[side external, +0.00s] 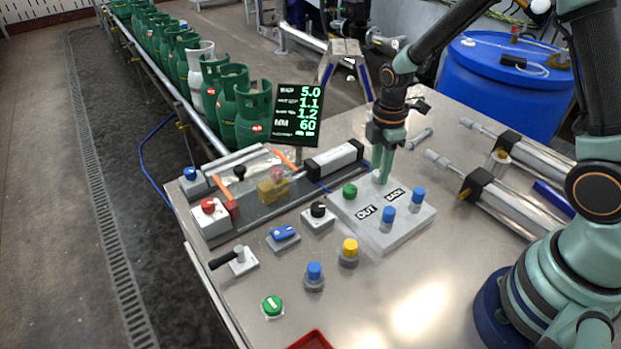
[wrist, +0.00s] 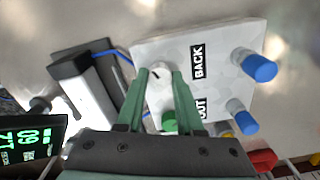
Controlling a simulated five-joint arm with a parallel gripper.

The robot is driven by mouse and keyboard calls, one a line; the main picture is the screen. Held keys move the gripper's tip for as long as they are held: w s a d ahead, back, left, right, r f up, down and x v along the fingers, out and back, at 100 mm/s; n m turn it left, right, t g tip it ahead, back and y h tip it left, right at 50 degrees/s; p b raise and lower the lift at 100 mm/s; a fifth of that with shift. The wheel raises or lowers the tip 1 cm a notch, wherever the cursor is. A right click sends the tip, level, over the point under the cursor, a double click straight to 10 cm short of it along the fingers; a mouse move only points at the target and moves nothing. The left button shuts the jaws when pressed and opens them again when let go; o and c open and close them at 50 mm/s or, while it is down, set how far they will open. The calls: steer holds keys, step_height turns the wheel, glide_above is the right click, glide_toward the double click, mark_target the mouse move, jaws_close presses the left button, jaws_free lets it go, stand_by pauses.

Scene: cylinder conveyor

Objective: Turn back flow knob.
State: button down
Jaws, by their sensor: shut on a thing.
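The back flow knob (wrist: 158,98) is a pale round knob on a light grey valve block (side external: 408,222), beside the BACK label (wrist: 198,62). My gripper (wrist: 159,74) reaches down over it, one green finger on each side, shut on it. In the side view my gripper (side external: 381,179) stands at the block's far corner and hides most of the knob. A green-topped knob (side external: 350,191) stands beside the OUT label (side external: 366,213). It also shows in the wrist view (wrist: 169,121), partly hidden by my gripper.
Two blue-capped fittings (side external: 388,214) rise from the block's right side. A black-and-white cylinder (side external: 334,161) lies close to the left of my gripper. A lit display (side external: 298,115) stands behind. Buttons, a yellow-topped knob (side external: 349,248) and a lever (side external: 237,257) fill the table's left front.

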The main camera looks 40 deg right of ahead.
steer(key=c, duration=0.5)
jaws_free()
steer(key=shift+c, duration=0.2)
step_height(320, 180, up, 12)
steer(key=shift+r, duration=0.15)
steer(key=s+a+r+m+t, duration=0.2)
steer(key=s+r+m+t, duration=0.3)
steer(key=m, duration=0.9)
steer(key=s+r, duration=0.3)
steer(key=s, duration=0.2)
steer(key=shift+r+m+t, duration=0.3)
steer(key=shift+r, duration=0.05)
